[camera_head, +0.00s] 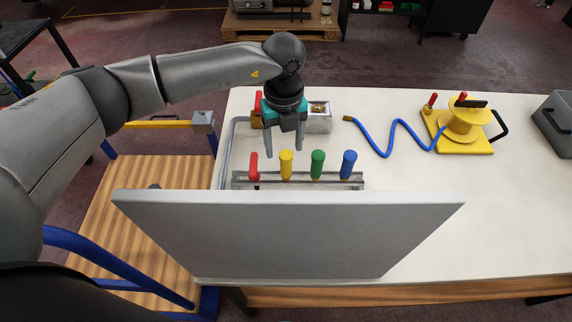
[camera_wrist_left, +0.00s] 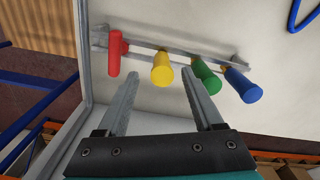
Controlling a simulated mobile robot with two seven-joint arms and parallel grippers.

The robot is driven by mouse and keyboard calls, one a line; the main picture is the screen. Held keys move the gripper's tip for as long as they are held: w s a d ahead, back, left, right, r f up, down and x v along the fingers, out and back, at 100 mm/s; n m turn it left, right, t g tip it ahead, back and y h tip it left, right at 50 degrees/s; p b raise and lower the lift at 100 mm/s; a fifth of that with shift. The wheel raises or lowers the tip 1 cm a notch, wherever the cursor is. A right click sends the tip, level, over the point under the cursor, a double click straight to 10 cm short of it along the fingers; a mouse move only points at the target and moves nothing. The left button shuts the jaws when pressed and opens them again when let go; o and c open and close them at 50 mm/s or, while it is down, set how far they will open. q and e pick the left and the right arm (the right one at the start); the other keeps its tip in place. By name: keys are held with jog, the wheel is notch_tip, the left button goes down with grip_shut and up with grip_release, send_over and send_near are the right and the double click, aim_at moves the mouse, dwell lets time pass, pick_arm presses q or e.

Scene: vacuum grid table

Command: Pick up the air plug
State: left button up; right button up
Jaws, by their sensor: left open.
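A blue hose (camera_head: 385,140) lies in a zigzag on the white table, with a brass-coloured plug end (camera_head: 348,118) at its left; it runs to a yellow base with a reel. A corner of the blue hose also shows in the left wrist view (camera_wrist_left: 294,16). My left gripper (camera_head: 284,151) is open and empty, fingers pointing down above the rack of coloured handles, left of the plug end and apart from it. In the left wrist view my gripper (camera_wrist_left: 161,75) has the yellow handle (camera_wrist_left: 162,70) seen between its fingertips. My right gripper is not in view.
Red (camera_head: 254,166), yellow (camera_head: 286,164), green (camera_head: 317,164) and blue (camera_head: 349,164) handles stand in a metal rack. A large grey panel (camera_head: 290,235) rises in front. A yellow reel (camera_head: 463,124) and grey bin (camera_head: 553,124) are right. A small metal box (camera_head: 320,122) stands behind.

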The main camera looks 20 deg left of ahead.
aim_at(286, 153)
pick_arm(q)
jog(key=f, duration=0.5)
jog(key=shift+s+d+f, duration=0.1)
jog(key=shift+d+f, duration=0.05)
jog(key=shift+d, duration=0.05)
grip_shut()
dwell(0.3)
